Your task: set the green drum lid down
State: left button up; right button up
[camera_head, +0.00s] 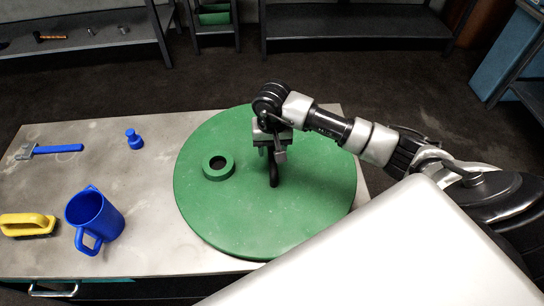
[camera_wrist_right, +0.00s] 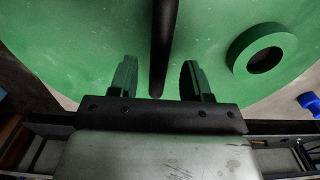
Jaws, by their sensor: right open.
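The green drum lid (camera_head: 230,135) is a large flat green disc at the right end of the grey workbench. It looks level and appears to rest on the top, though its underside is hidden. A raised green ring (camera_head: 219,167) with a dark hole is left of its middle. A black upright handle (camera_head: 273,170) stands near its middle. My right gripper (camera_head: 272,152) points down over the handle. In the right wrist view the open fingers stand on either side of the black handle (camera_wrist_right: 162,40), with gaps on both sides. My left gripper is out of view.
The workbench (camera_head: 150,170) holds a blue jug (camera_head: 92,215), a yellow-handled brush (camera_head: 27,222), a small blue bottle (camera_head: 134,139) and a blue-handled tool (camera_head: 55,149) on its left half. Bare top lies between the jug and the lid. Dark shelves (camera_head: 355,25) stand behind.

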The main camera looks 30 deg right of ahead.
notch_tip(320, 180, up, 7)
jog(key=shift+f+b, duration=0.1)
jog(key=shift+b, duration=0.2)
